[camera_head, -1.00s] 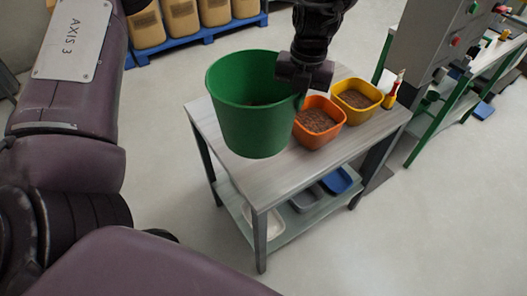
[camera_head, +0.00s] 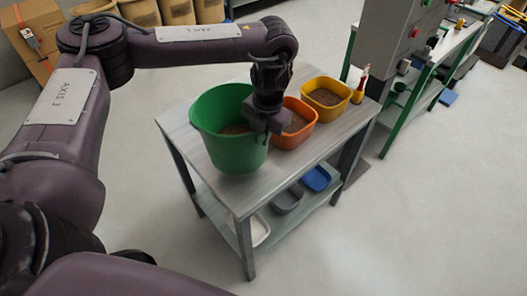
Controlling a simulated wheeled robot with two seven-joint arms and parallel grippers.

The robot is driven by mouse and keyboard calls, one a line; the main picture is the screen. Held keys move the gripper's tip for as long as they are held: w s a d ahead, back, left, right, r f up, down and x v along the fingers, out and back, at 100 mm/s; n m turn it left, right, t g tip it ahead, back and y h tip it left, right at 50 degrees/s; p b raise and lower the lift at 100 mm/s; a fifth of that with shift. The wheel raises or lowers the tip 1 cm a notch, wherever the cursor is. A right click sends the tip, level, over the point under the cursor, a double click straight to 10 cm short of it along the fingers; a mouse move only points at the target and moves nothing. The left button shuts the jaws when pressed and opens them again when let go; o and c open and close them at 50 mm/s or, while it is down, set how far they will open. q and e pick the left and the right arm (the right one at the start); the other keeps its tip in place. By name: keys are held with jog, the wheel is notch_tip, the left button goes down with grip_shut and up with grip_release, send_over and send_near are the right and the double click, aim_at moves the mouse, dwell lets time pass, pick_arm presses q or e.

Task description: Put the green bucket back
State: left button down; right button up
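The green bucket (camera_head: 222,146) is upright at the left part of the grey work table (camera_head: 266,181), with some brown material inside. It is on the table top or very close above it; I cannot tell which. My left gripper (camera_head: 266,124) comes down at the bucket's right rim and is shut on it; its fingertips are partly hidden against the bucket. My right gripper is not in view.
An orange bin (camera_head: 296,137) and a yellow bin (camera_head: 326,98), both with brown granules, stand right of the bucket. A red-tipped bottle (camera_head: 359,92) is at the table's corner. A grey machine cabinet (camera_head: 392,45) stands behind right. The floor in front is clear.

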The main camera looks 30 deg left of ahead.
pick_arm(q)
notch_tip(320, 180, down, 6)
jog(key=shift+b, duration=0.4)
jog(key=shift+f, duration=0.2)
jog(key=c, duration=1.7)
grip_release()
jog(key=r, duration=0.8)
jog(key=d+r, duration=0.1)
jog(key=r, duration=0.3)
jog(key=shift+s+r+p, duration=0.1)
jog(key=shift+s+p, duration=0.05)
jog(key=shift+p, duration=0.25)
jog(key=shift+d, duration=0.15)
